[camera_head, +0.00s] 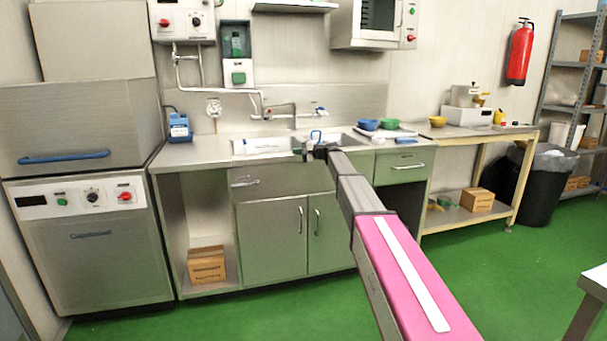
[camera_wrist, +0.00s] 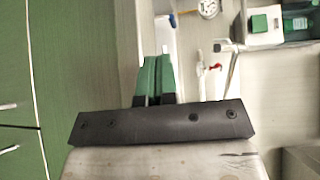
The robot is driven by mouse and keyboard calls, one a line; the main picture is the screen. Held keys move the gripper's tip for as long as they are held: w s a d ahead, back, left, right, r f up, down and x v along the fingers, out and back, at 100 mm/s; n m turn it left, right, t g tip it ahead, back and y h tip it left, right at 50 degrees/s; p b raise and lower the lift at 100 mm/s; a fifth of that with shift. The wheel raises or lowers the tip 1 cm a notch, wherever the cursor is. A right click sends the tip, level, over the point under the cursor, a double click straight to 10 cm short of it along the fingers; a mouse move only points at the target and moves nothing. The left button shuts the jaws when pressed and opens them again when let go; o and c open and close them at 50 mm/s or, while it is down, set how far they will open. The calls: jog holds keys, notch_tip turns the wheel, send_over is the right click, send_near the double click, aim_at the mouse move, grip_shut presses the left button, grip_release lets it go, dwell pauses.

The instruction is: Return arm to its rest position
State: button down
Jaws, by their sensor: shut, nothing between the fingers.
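My arm, with a pink link and grey forearm, reaches from the lower right of the head view toward the sink counter. My gripper (camera_head: 311,148) shows at its far end, in front of the sink (camera_head: 250,146) in the picture; its fingers are small and hard to make out there. In the wrist view, the two green fingers of my gripper (camera_wrist: 157,72) lie side by side, shut, with nothing held between them. I cannot tell from the head view how far the gripper is from the counter edge.
Blue and green bowls (camera_head: 368,125) stand on the counter right of the sink. A blue container (camera_head: 180,128) stands to its left. A dishwasher (camera_head: 90,245) is at far left, a wooden-legged table (camera_head: 468,131) and black bin (camera_head: 545,190) at right. Green floor (camera_head: 300,310) is clear in front.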

jog(key=s+d+f+n+g+h, duration=0.15)
jog(key=s+d+f+h, duration=0.25)
jog(key=s+f, duration=0.85)
jog(key=s+d+f+n+g+h, duration=0.1)
jog(key=s+d+f+g+h, duration=0.3)
jog(key=s+f, duration=0.9)
jog(key=s+d+f+n+h, duration=0.1)
jog(key=s+d+f+h, duration=0.1)
jog(key=s, duration=0.8)
jog(key=s+d+f+n+h, duration=0.1)
jog(key=s+d+f+h, duration=0.2)
jog(key=s+d, duration=0.4)
jog(key=s+d+f+n+g+h, duration=0.1)
jog(key=s+d+f, duration=0.4)
jog(key=s, duration=0.7)
jog(key=shift+s+h, duration=0.35)
jog(key=shift+h, duration=0.35)
